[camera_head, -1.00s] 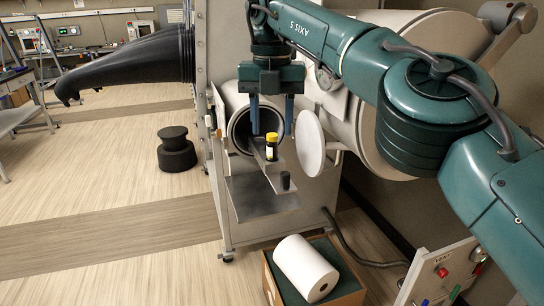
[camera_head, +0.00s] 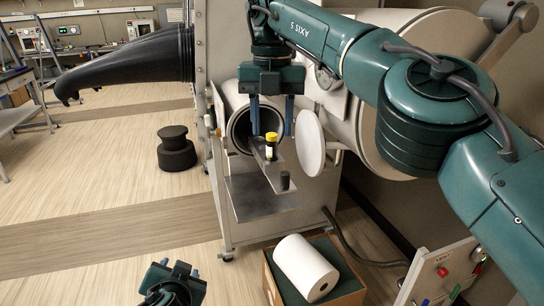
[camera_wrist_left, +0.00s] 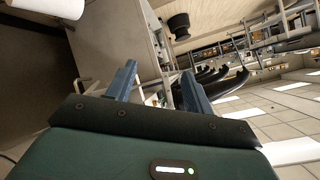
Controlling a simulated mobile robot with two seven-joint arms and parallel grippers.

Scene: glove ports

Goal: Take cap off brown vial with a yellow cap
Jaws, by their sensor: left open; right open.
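The small vial (camera_head: 271,150) stands upright on the grey tray (camera_head: 284,172) in front of the round port. Its yellow cap (camera_head: 271,138) is on top; the body is too small to read clearly. My right gripper (camera_head: 272,122) points down with its fingers spread, one on each side of the vial in the picture. A gap shows between fingers and vial, and nothing is held. My left gripper (camera_head: 180,268) is low at the bottom edge, well away from the vial. In the left wrist view its two blue fingers (camera_wrist_left: 158,75) are apart and empty.
The round white door (camera_head: 310,143) hangs open right of the port. A box with a white roll (camera_head: 305,268) is on the floor below. A black glove (camera_head: 125,62) sticks out at upper left.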

